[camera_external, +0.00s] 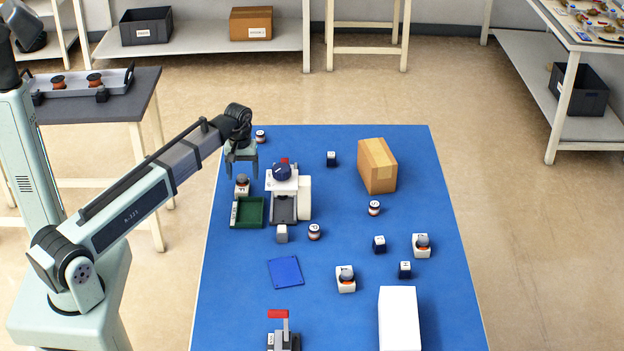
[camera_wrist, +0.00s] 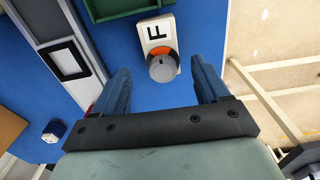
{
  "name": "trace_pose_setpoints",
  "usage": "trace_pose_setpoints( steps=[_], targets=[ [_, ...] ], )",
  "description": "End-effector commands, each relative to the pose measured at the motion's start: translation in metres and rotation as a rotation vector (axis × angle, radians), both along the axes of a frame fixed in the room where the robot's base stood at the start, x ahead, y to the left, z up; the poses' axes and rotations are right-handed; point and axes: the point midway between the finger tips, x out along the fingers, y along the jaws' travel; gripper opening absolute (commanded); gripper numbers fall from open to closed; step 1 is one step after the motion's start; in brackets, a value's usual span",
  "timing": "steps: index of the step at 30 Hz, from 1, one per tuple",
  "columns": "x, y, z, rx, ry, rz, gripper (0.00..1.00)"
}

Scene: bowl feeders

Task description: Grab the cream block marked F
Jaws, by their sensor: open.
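The cream block marked F (camera_wrist: 157,30) shows in the wrist view, between and beyond my open fingers. It has a black F on its face and a grey round knob with an orange ring at its near end. In the external view the block (camera_external: 242,190) stands on the blue table just above the green tray. My gripper (camera_external: 242,174) is above it there, fingers pointing down. In the wrist view my gripper (camera_wrist: 160,92) is open and empty, its blue-grey fingers on either side of the knob. I cannot tell the exact height gap.
The green tray (camera_external: 236,224) lies close to the block. A white and grey machine with a dark blue top (camera_external: 283,173) stands just right of it. A cardboard box (camera_external: 377,166) and several small blocks are farther right. The table's left edge is near.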

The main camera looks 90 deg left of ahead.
Motion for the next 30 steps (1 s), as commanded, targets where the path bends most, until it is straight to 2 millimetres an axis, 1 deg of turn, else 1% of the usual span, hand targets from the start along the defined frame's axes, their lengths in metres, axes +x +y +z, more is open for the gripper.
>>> trace_pose_setpoints(
  steps=[4,9,12,18,30],
  targets=[
    [-0.005,-0.006,-0.019,-0.002,0.001,0.0,0.74],
    [-0.004,-0.004,-0.035,-0.001,0.001,0.0,0.74],
    [-0.004,-0.004,-0.039,0.0,0.0,0.0,0.74],
    [-0.004,-0.004,-0.039,0.0,0.0,0.0,0.73],
    [-0.004,-0.004,-0.039,-0.001,0.0,0.0,0.35]
  ],
)
